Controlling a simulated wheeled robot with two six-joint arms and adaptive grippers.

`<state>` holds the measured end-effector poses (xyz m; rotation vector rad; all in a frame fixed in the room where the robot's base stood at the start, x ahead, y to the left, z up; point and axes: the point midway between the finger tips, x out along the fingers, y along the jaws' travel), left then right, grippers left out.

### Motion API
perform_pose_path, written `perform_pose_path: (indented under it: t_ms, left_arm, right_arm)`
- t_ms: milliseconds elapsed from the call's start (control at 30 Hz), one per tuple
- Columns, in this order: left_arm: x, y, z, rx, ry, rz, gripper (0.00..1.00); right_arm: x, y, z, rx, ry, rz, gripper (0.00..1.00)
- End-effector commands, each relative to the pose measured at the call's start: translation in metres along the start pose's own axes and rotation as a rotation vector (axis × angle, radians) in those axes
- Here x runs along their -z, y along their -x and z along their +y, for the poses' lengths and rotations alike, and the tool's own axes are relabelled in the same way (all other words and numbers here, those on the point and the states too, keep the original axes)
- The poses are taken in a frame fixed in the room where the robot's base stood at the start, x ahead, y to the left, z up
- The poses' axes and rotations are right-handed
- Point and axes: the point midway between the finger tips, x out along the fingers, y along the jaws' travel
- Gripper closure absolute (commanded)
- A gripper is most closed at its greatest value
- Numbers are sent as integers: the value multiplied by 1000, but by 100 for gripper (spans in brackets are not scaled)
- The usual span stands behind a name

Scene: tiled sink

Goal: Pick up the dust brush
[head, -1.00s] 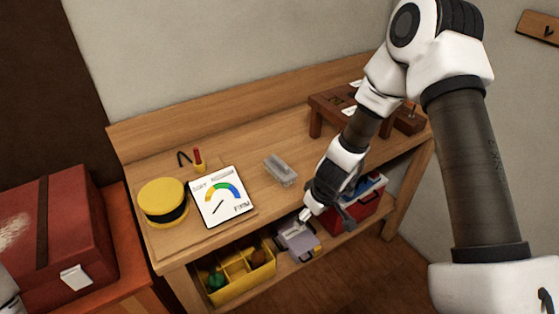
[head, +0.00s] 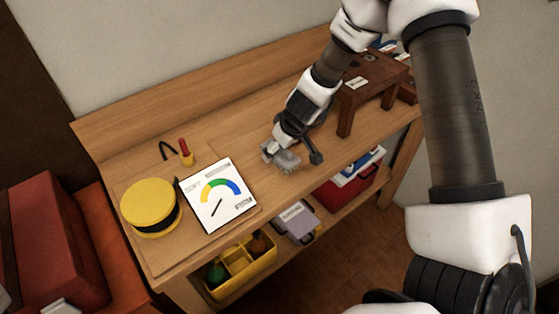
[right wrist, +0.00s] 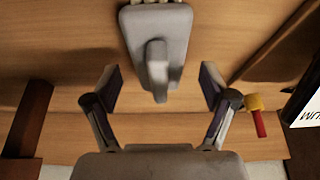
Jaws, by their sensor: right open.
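The dust brush (head: 287,162) is a small grey block lying on the wooden bench top, partly hidden by my right gripper in the head view. In the right wrist view the brush (right wrist: 157,30) shows a grey body, a raised grip and pale bristles at the top edge. My right gripper (head: 292,152) is over the brush. In the wrist view the gripper (right wrist: 160,87) is open, with a finger on each side of the lower end of the brush's grip and gaps on both sides. My left gripper is not in view.
On the bench (head: 110,140) are a yellow round tin (head: 146,204), a gauge panel (head: 218,197), a red-and-yellow tool (head: 186,152) and a dark wooden stand (head: 375,82). A yellow bin (head: 244,268) and a red box (head: 345,188) sit on the lower shelf.

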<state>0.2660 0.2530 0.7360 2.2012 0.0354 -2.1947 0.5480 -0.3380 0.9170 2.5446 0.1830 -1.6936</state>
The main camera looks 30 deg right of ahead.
Motion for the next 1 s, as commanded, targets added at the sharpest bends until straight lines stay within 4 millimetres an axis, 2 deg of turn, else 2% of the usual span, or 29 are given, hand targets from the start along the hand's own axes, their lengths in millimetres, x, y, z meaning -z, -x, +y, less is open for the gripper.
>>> perform_pose_path:
  t_ms: [33, 100, 300, 333, 467, 500, 533, 833, 1000]
  left_arm:
    - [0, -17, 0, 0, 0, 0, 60]
    - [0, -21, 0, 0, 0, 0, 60]
    - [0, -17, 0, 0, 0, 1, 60]
    - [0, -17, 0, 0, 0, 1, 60]
    - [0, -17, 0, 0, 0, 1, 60]
    - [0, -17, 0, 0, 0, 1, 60]
    - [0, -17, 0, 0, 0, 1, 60]
    - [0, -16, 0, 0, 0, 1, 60]
    - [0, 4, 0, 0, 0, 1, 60]
  right_arm:
    - [-4, -19, 0, -1, 1, -1, 17]
    - [-2, -25, 0, -2, 1, 0, 17]
    - [0, -22, 0, -1, 0, 0, 17]
    - [0, -22, 0, -1, 0, 0, 20]
    - [0, -22, 0, -1, 0, 0, 66]
    - [0, -22, 0, -1, 0, 0, 80]
    - [0, -23, 0, -1, 0, 0, 86]
    - [0, -22, 0, 0, 0, -1, 86]
    - [8, -3, 0, 0, -1, -1, 86]
